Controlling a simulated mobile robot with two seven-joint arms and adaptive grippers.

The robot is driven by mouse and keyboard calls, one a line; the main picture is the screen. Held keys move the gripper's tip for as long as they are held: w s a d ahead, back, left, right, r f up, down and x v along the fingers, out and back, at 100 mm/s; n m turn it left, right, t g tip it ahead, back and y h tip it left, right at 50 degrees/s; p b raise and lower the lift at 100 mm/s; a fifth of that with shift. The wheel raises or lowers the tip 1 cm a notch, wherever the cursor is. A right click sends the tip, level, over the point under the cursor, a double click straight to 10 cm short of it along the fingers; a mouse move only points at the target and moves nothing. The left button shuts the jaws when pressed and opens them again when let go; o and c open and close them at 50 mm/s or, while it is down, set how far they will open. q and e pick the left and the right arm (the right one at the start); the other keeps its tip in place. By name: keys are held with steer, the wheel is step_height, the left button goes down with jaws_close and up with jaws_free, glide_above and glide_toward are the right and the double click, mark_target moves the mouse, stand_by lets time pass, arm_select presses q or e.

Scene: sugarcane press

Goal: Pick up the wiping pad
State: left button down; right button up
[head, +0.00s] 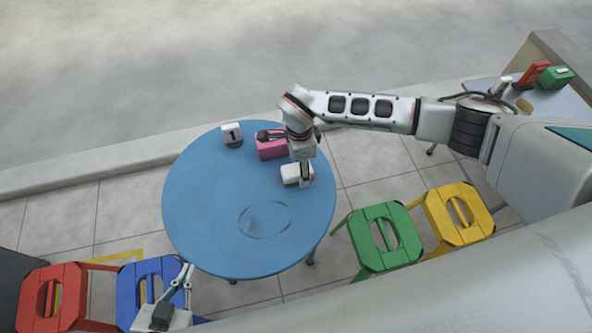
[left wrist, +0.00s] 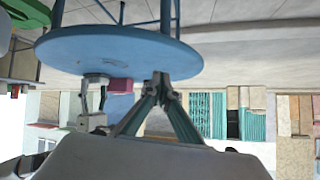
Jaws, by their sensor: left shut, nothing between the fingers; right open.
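A small white block that looks like the wiping pad (head: 289,174) is on the blue round table (head: 200,205), right of its middle. My right gripper (head: 304,177) points down right at the pad and partly covers it. It is open; whether its fingers straddle the pad I cannot tell. The right gripper also shows in the left wrist view (left wrist: 94,82), down at the tabletop. My left gripper (head: 186,272) is shut and empty, off the table's front-left edge; its closed fingertips show in the left wrist view (left wrist: 159,78).
A pink box (head: 271,150) with a dark item on top stands just behind the pad. A number block (head: 232,134) stands at the back. A ring-shaped stain (head: 265,220) marks the table's front. Red, blue, green (head: 385,237) and yellow stools stand around. The table's left side is clear.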

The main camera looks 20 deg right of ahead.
steer(key=shift+s+f, duration=0.1)
steer(key=shift+f, duration=0.85)
steer(key=c, duration=1.2)
arm_select(q)
steer(key=shift+w+r, duration=0.25)
steer(key=shift+w, duration=0.15)
arm_select(e)
steer(key=shift+r, duration=0.25)
